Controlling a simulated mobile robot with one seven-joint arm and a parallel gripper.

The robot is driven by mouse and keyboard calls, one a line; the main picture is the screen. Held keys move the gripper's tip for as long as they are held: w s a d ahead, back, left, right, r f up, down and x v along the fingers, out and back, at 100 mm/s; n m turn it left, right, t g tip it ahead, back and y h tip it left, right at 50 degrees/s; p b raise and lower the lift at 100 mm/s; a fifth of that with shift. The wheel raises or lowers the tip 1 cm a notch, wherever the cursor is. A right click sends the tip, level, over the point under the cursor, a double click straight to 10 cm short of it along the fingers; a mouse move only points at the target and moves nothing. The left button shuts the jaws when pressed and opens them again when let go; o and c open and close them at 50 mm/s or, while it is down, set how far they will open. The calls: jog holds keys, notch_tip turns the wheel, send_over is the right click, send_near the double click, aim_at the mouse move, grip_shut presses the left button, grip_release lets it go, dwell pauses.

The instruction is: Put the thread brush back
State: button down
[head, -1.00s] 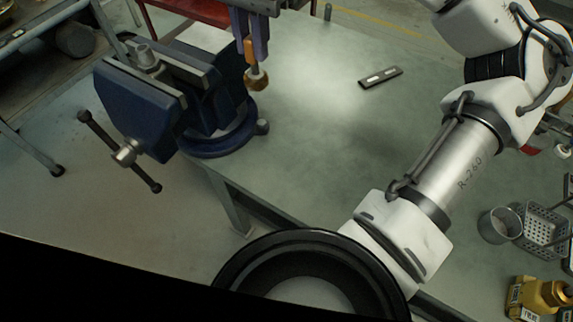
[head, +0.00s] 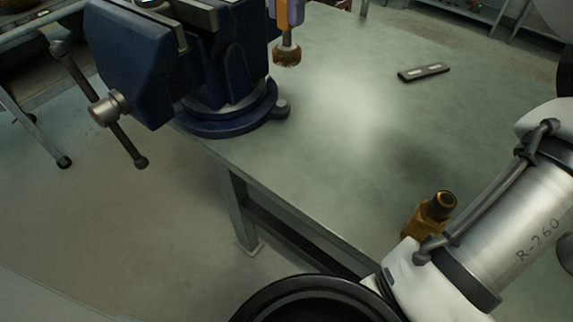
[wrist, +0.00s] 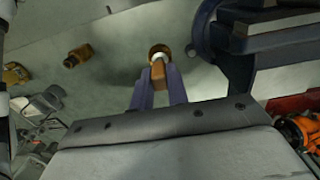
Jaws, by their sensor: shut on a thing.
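The thread brush (head: 287,54) has brown round bristles at its lower end and an orange-brown handle. It hangs bristles down above the bench, just right of the vise. My gripper (head: 290,12), with purple fingers, is shut on the handle; its upper part is cut off by the top of the head view. In the wrist view the brush (wrist: 158,53) points away from me between the purple fingers of my gripper (wrist: 158,82). The bristles appear clear of the bench surface. I cannot tell which place the brush belongs in.
A blue vise (head: 150,60) with a long handle bar stands at the bench's left corner, close to the brush. A dark flat bar (head: 424,72) lies on the grey bench (head: 340,130). A brass fitting (head: 425,215) stands near the front edge. The middle of the bench is clear.

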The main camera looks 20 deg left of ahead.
aim_at(287, 45)
notch_tip(287, 45, down, 20)
jog(key=b, duration=0.4)
jog(key=shift+f, duration=0.1)
jog(key=shift+f, duration=0.2)
jog(key=c, duration=1.4)
grip_release()
jog(key=shift+o, duration=0.2)
jog(key=shift+r, duration=0.15)
notch_tip(287, 45, up, 12)
jog(key=shift+r+p, duration=0.1)
jog(key=shift+p, duration=0.8)
